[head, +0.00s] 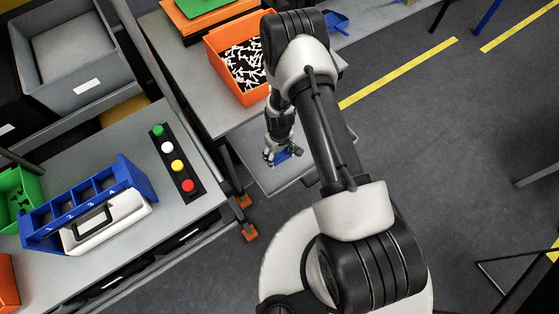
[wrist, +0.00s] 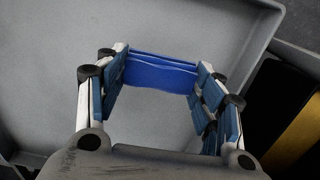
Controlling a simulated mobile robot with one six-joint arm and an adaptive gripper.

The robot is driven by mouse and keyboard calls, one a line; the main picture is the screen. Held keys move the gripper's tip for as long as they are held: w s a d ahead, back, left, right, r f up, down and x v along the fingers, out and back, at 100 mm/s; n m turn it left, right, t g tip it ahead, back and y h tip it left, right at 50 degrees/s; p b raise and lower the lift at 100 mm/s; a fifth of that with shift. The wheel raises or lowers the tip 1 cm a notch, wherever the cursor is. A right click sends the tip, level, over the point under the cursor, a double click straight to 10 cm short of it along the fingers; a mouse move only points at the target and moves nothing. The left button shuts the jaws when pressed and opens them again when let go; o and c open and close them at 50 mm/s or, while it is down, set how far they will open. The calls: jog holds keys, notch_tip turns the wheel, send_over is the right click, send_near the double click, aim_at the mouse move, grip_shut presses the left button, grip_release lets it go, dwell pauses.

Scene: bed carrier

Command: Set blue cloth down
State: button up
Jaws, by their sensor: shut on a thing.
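The blue cloth (wrist: 160,75) spans between the two fingers of my gripper (wrist: 162,70) in the wrist view. The fingers are some way apart and hold the cloth at their tips. In the head view the cloth (head: 285,156) is a small blue patch at my gripper (head: 279,155), partly hidden by it. My gripper is over a shallow grey tray (head: 258,170); the tray's bare floor (wrist: 50,85) fills much of the wrist view. I cannot tell whether the cloth touches the tray floor.
An orange bin (head: 218,43) with black and white parts stands on the grey bench behind the tray. At left, a table carries a blue numbered rack (head: 130,176), a white case (head: 112,222) and a button strip (head: 173,159). Open floor (head: 430,130) lies to the right.

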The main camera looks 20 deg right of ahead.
aim_at(280, 161)
jog(key=shift+f+b, duration=0.6)
jog(key=shift+f, duration=1.5)
jog(key=shift+f, duration=0.15)
jog(key=o, duration=1)
